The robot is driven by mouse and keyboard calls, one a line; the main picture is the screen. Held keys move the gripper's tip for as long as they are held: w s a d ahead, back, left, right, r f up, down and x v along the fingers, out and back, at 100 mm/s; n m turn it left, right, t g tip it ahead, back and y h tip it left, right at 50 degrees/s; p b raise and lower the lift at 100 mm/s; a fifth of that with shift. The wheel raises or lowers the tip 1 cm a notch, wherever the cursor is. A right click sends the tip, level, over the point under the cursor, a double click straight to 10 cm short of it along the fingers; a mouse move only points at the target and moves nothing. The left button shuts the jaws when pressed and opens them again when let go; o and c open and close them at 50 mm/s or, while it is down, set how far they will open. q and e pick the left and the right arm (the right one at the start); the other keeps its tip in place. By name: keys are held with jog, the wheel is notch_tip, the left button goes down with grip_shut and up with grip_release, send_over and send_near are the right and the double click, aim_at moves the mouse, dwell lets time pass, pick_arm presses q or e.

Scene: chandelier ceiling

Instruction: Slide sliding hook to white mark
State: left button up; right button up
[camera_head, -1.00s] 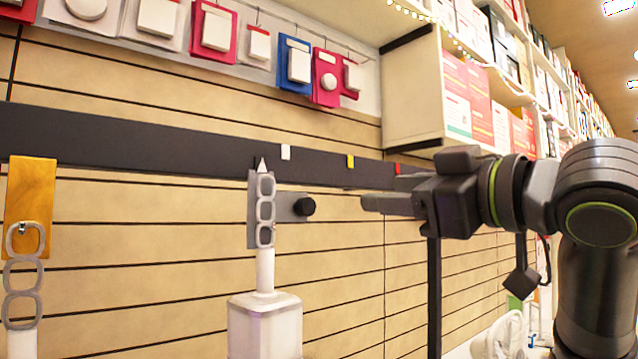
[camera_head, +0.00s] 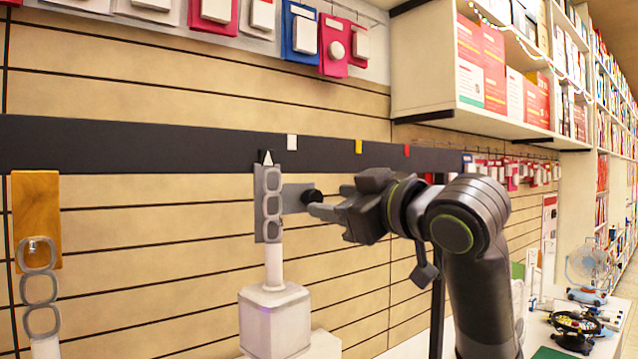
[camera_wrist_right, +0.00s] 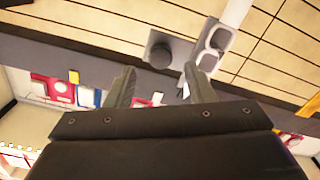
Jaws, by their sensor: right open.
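The sliding hook (camera_head: 260,206) is a grey plate on the dark rail (camera_head: 130,140), with a white pointer at its top and a black round knob (camera_head: 311,198) on its right arm. Grey chain links and a white block (camera_head: 274,318) hang from it. The white mark (camera_head: 292,142) is on the rail, a little right of the pointer. My right gripper (camera_head: 318,207) is open, its fingertips close to the knob. In the right wrist view the knob (camera_wrist_right: 160,53) lies just beyond the gap between the fingers (camera_wrist_right: 157,80); contact cannot be told. My left gripper is out of view.
A yellow mark (camera_head: 358,146) and a red mark (camera_head: 407,150) are further right on the rail. An orange plate (camera_head: 36,215) with chain links hangs at the left. Packaged goods hang above. A shelf (camera_head: 425,62) juts out at upper right. A table with small items stands at lower right.

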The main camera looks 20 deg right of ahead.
aim_at(316, 198)
jog(key=p+x, duration=0.1)
jog(key=x, duration=0.3)
jog(key=shift+w+a+p, duration=0.2)
jog(key=shift+w+p, duration=0.15)
jog(key=shift+p, duration=0.05)
grip_shut()
